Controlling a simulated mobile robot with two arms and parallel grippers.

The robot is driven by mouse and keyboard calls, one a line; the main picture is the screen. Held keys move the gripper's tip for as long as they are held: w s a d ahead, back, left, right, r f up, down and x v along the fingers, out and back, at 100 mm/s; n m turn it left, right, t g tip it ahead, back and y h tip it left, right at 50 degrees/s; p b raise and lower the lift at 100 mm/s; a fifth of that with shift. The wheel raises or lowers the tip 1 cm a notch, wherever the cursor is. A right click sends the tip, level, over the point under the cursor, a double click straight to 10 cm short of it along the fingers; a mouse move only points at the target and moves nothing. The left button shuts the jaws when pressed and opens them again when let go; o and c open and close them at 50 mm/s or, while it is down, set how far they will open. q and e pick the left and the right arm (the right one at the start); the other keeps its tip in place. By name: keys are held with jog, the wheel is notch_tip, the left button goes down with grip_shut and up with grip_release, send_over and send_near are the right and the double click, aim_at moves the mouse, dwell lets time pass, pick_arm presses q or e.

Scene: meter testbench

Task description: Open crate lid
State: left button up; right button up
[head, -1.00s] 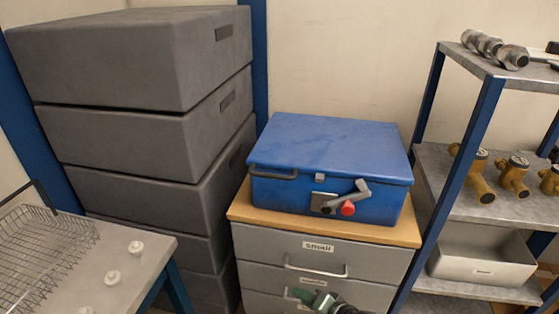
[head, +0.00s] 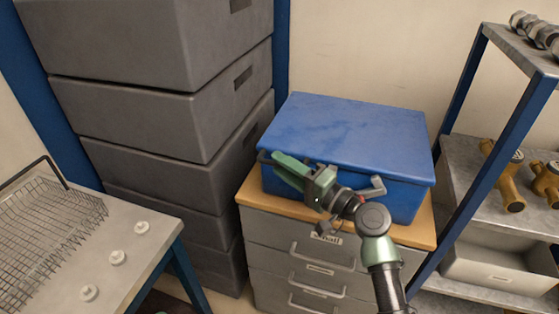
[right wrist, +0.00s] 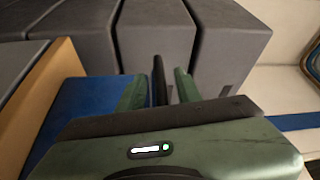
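The blue crate (head: 345,130) sits on the small drawer cabinet with its lid down. A latch lever (head: 377,186) shows on its front, partly hidden by my right arm. My right gripper (head: 283,166) is at the crate's front left, at the lid handle (head: 263,157), which it mostly covers. In the right wrist view the green fingers (right wrist: 158,90) stand apart, with the dark handle bar (right wrist: 158,72) between them and small gaps visible. The crate's blue side (right wrist: 85,100) lies left of the fingers there. My left gripper is out of view.
Stacked grey boxes (head: 165,115) stand left of the crate. A metal shelf (head: 480,160) with brass meters (head: 505,180) stands close on the right. A table (head: 125,265) with a wire basket (head: 45,235) and white knobs is at the lower left.

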jog(key=shift+w+a, duration=0.35)
jog(key=shift+a, duration=0.15)
grip_shut()
dwell(1.2)
